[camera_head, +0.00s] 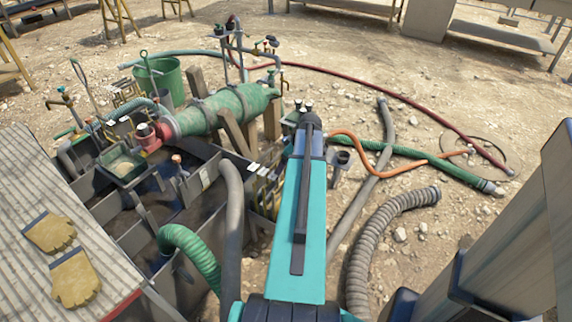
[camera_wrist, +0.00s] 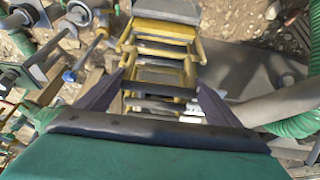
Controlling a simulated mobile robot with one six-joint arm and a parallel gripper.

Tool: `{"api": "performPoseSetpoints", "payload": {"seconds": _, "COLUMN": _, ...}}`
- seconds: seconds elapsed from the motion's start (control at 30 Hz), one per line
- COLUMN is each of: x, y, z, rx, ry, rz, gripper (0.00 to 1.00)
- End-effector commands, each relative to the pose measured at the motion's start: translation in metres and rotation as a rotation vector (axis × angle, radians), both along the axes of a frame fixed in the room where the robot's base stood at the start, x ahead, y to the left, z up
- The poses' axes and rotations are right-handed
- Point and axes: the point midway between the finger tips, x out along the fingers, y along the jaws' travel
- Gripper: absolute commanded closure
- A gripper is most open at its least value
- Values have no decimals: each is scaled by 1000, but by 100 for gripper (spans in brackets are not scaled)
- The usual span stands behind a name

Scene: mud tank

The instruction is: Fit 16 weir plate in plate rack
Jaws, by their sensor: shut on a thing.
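The plate rack (camera_wrist: 160,45) is a yellow frame with dark crossing plates or slots, straight ahead of my gripper in the wrist view. In the head view the yellow rack (camera_head: 264,192) stands beside the tank, partly covered by my teal arm. My gripper (camera_wrist: 162,90) shows two dark fingers in the wrist view, shut on a weir plate (camera_wrist: 155,105) seen edge-on as a dark bar between them. The plate lies over the near part of the rack; I cannot tell whether it sits in a slot. Its number is not readable. The head view hides the gripper behind my arm.
The grey tank (camera_head: 140,215) with dark mud lies left of the rack. A green pump body (camera_head: 225,108) stands behind. A grey ribbed hose (camera_head: 375,235) and an orange hose (camera_head: 375,150) lie on the right. Yellow gloves (camera_head: 75,278) rest on the corrugated cover at left.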

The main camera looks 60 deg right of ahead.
Motion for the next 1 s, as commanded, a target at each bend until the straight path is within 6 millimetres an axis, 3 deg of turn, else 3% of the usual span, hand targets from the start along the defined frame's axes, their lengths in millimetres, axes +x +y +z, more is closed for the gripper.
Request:
{"api": "performPoseSetpoints", "payload": {"seconds": 0.47, "x": 0, "y": 0, "z": -4, "rx": -1, "ry": -1, "rz": 0, "gripper": 69}}
{"api": "performPoseSetpoints", "payload": {"seconds": 0.5, "x": 0, "y": 0, "z": -4, "rx": -1, "ry": -1, "rz": 0, "gripper": 6}}
{"api": "performPoseSetpoints", "payload": {"seconds": 0.53, "x": 0, "y": 0, "z": -4, "rx": -1, "ry": -1, "rz": 0, "gripper": 1}}
{"api": "performPoseSetpoints", "payload": {"seconds": 1.0, "x": -4, "y": 0, "z": 5, "rx": 0, "ry": 0, "rz": 0, "gripper": 0}}
